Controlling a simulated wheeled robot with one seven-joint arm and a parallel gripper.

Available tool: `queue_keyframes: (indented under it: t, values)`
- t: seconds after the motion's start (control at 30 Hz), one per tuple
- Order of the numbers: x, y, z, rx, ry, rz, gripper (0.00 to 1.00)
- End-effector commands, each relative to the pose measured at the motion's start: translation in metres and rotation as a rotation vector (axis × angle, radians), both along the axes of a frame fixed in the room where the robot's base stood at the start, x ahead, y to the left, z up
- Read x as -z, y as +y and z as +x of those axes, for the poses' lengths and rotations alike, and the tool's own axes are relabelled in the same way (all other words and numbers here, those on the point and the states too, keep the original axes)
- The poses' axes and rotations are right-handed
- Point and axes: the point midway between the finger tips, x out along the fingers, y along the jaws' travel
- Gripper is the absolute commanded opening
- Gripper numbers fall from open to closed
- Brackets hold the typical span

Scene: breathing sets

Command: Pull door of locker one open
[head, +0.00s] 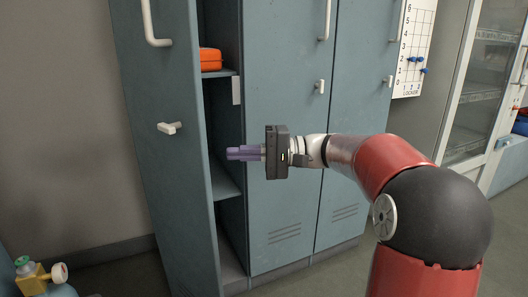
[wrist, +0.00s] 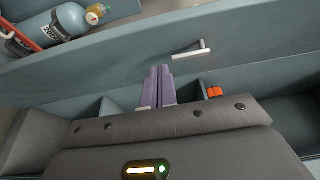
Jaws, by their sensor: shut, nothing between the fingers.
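The blue-grey door of locker one (head: 178,220) stands partly open, with a gap at its right side showing the inside of the locker. It carries a white bar handle (head: 156,40) and a smaller white handle (head: 170,128). In the wrist view, the door (wrist: 110,62) crosses the picture, with a white handle (wrist: 192,50) on its face. My gripper (head: 230,153) is shut and empty. Its purple fingers point left at the gap, beside the door's right edge and right of the small handle. In the wrist view, the fingers (wrist: 158,85) point toward the door; contact is unclear.
An orange case (head: 210,60) sits on an upper shelf inside the locker. A closed locker door (head: 285,130) stands to the right. A glass-fronted cabinet (head: 480,85) stands at the far right.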

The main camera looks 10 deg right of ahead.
Motion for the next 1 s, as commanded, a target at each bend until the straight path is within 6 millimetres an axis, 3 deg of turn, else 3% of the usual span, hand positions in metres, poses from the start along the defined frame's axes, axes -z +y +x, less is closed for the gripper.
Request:
queue_keyframes:
  t: [0.1,0.3,0.77,1.0]
  values:
    - [-0.001,0.019,-0.008,0.000,-0.001,-0.002,0.00]
    - [-0.001,0.036,-0.020,0.000,0.000,-0.001,0.00]
    - [0.000,0.040,-0.023,0.003,0.000,-0.001,0.00]
    - [0.004,0.063,-0.041,0.075,-0.002,-0.007,0.00]
